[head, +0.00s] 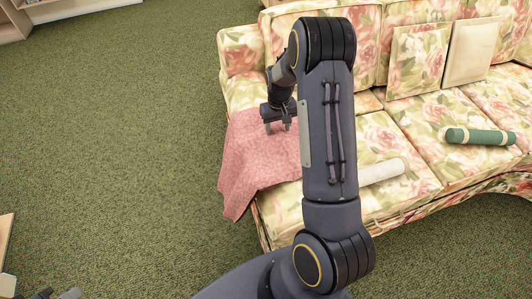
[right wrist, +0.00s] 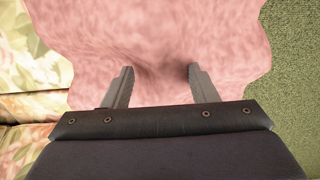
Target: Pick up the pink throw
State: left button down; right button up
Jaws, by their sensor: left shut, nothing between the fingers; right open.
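The pink throw (head: 245,165) lies over the left end of the floral sofa's seat, and one corner hangs over the front edge. My right gripper (head: 278,128) is over the throw with its fingers pointing down, open and empty. My right arm hides part of the throw's right side. In the right wrist view the throw (right wrist: 150,25) fills the middle, with a shaded fold between the open fingers (right wrist: 160,73). I cannot tell whether the fingertips touch the cloth. My left gripper (head: 57,294) barely shows at the bottom left corner, away from the throw, shut and empty.
The floral sofa (head: 410,200) has loose cushions (head: 418,60) against its back. A white roll (head: 383,171) and a green roll (head: 480,136) lie on the seat. Green carpet (head: 120,130) to the left is clear. A shelf (head: 75,8) stands at the top left.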

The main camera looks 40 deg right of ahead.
notch_tip(320, 180, down, 2)
jog(key=shift+f, duration=0.15)
grip_shut()
dwell(0.3)
